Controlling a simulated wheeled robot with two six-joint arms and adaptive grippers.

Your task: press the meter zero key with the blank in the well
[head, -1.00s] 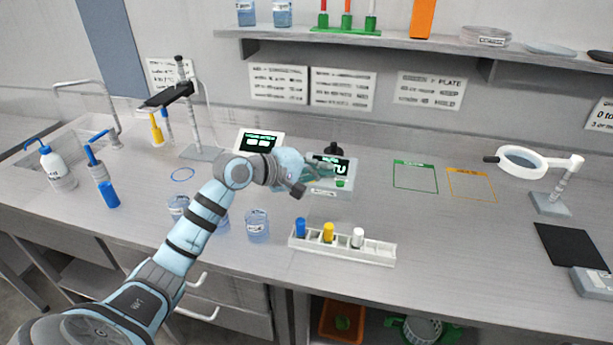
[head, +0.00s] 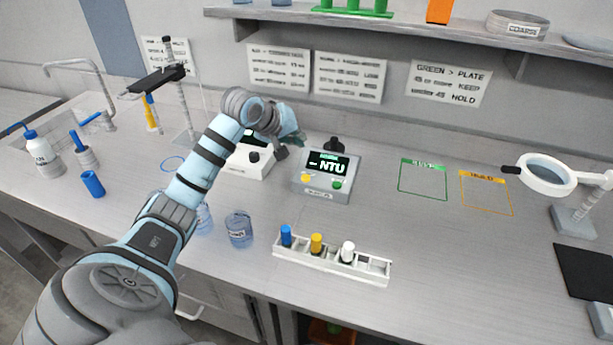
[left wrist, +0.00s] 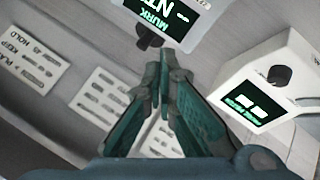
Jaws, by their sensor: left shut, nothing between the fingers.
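The grey meter (head: 322,189) stands mid-bench, its screen showing a dash and "NTU". My left gripper (head: 297,141) is shut and empty, raised left of the meter. In the left wrist view its fingertips (left wrist: 168,55) point toward the meter's screen (left wrist: 172,14) and the black piece, touching neither as far as I can tell.
A white rack (head: 375,269) with blue, yellow and white-capped vials stands in front. A white device (head: 250,168) stands left of the meter, partly behind my arm. A beaker (head: 239,229) is near the front. Green (head: 423,196) and orange (head: 486,212) outlines mark bare bench to the right.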

